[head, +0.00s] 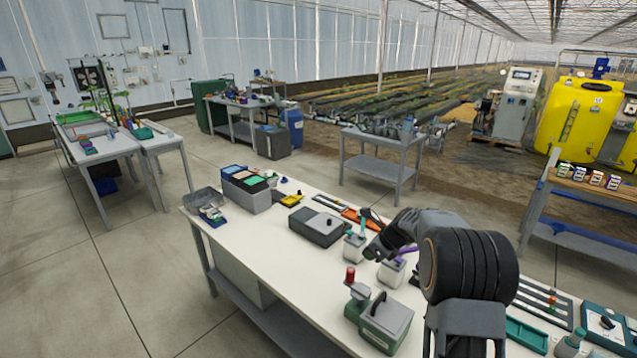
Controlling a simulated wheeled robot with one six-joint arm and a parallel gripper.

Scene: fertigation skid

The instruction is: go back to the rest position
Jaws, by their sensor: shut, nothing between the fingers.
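My gripper (374,252) is at the end of my dark arm, over the right half of the white workbench (268,240). It is shut, with nothing seen between its fingers. It is close to a small white container with a teal top (354,246) and a white container with a purple part (391,271). I cannot tell whether it touches either. My forearm and wrist hide part of the bench to the right.
On the bench stand a green-grey box with a handle and red knob (386,322), a dark grey box (318,228), a bin with coloured compartments (246,190) and a teal tray (527,335). A grey cart (380,165) stands behind. Floor at left (120,270) is clear.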

